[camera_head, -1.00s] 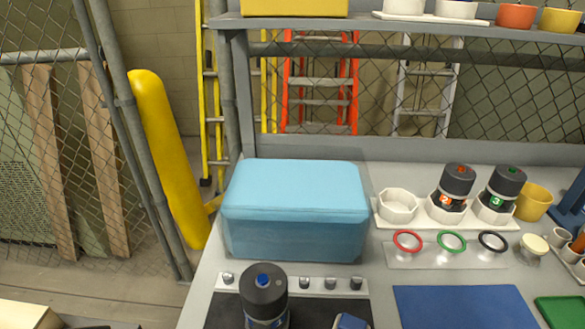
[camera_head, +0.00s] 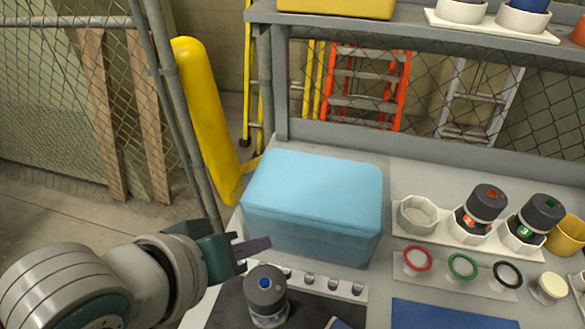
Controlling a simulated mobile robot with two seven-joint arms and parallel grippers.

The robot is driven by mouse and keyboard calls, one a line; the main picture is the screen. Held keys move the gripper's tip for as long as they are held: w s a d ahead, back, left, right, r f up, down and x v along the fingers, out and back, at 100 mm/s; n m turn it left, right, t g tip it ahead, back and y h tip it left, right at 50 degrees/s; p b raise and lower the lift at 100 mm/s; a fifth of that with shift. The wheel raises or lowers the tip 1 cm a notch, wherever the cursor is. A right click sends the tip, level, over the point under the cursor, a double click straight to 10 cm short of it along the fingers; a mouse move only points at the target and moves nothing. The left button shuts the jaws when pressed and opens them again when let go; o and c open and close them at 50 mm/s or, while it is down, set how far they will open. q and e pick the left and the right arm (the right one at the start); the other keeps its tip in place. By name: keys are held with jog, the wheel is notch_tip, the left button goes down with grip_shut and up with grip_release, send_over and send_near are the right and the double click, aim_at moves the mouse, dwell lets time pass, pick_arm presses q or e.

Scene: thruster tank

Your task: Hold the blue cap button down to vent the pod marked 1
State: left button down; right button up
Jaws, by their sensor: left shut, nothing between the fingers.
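The pod with the blue cap button (camera_head: 265,299) stands upright on the dark mat near the front of the bench. Its cap is dark grey with a blue button (camera_head: 264,283) on top; its number cannot be read here. My left gripper (camera_head: 268,243) comes in from the left with its fingers shut and empty. In the picture its tips are just above and behind the pod's cap, apart from the button. My right gripper is not in view.
A blue cooler box (camera_head: 312,205) stands behind the pod. A white strip with metal knobs (camera_head: 333,284) lies between them. Pods marked 2 (camera_head: 483,212) and 3 (camera_head: 535,221) sit in a white holder beside an empty cup (camera_head: 417,215). Coloured rings (camera_head: 462,266) lie in front.

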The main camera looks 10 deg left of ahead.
pick_arm(q)
jog(key=b, duration=0.7)
send_over(265, 283)
jog(key=s, duration=0.1)
notch_tip(265, 283, down, 7)
jog(key=shift+a+r, duration=0.1)
jog(key=shift+a, duration=0.05)
jog(key=shift+f+b, duration=0.65)
jog(key=shift+f, duration=0.25)
jog(key=shift+f, duration=0.15)
dwell(0.5)
jog(key=shift+f, duration=0.3)
jog(key=shift+f+b, duration=0.4)
jog(key=shift+f, duration=0.1)
dwell(2.6)
dwell(1.1)
jog(key=shift+r+p, duration=0.95)
jog(key=shift+p, duration=0.15)
